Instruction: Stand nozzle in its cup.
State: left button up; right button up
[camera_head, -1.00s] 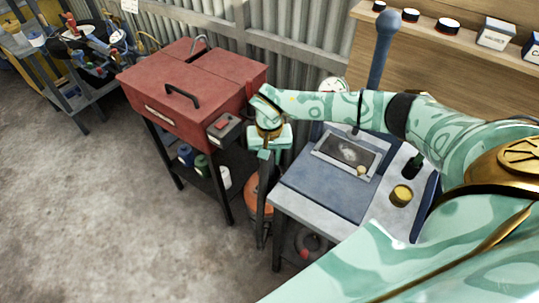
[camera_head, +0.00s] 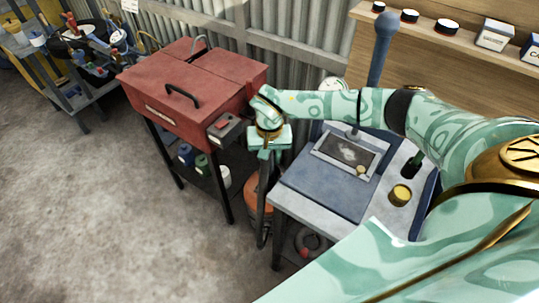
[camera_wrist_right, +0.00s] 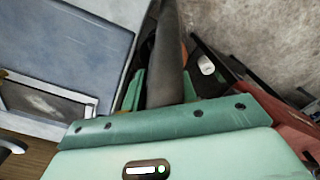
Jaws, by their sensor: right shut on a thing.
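My right gripper (camera_head: 266,154) is between the red cabinet and the blue-topped cart in the head view. It is shut on a long dark grey rod-like piece, which I take to be the nozzle (camera_head: 262,200). The piece hangs down steeply from the fingers towards the floor. In the right wrist view the grey nozzle (camera_wrist_right: 168,50) runs away from the green fingers. I cannot tell for sure which thing is its cup; a small brass-coloured cup-like pot (camera_head: 401,194) stands on the cart's pale side top. My left gripper is not in view.
The red cabinet (camera_head: 190,90) stands left of the gripper, with a small open box (camera_head: 224,128) on its side. The blue-topped cart (camera_head: 325,184) is close on the right. An orange round vessel (camera_head: 251,191) is low behind the nozzle. Open floor lies at the left.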

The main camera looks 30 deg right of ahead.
jog(key=shift+f+b, duration=0.4)
jog(key=shift+f, duration=0.25)
jog(key=o, duration=0.8)
notch_tip(320, 180, up, 11)
jog(key=p, duration=0.9)
